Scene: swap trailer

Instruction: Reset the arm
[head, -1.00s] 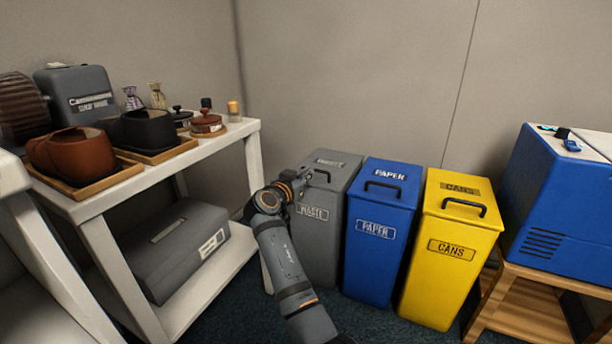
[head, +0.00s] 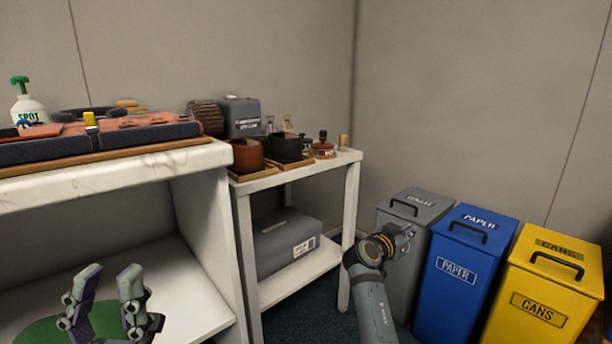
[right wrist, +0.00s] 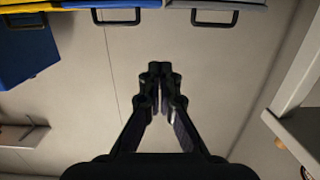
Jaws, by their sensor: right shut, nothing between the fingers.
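My left gripper (head: 109,280) shows at the lower left of the head view, fingers upright and apart, with nothing seen between them but a green surface behind. My right arm (head: 372,290) reaches up in front of the grey bin. Its gripper is mostly hidden behind the wrist in the head view. In the right wrist view my right gripper (right wrist: 160,75) is shut and empty, its fingertips together in front of a plain wall.
A grey bin (head: 425,203), blue paper bin (head: 452,290) and yellow cans bin (head: 535,310) stand at the right. A white shelf unit (head: 300,172) holds pots and a grey box (head: 283,248). A nearer white table (head: 120,172) bears trays and a spray bottle (head: 30,104).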

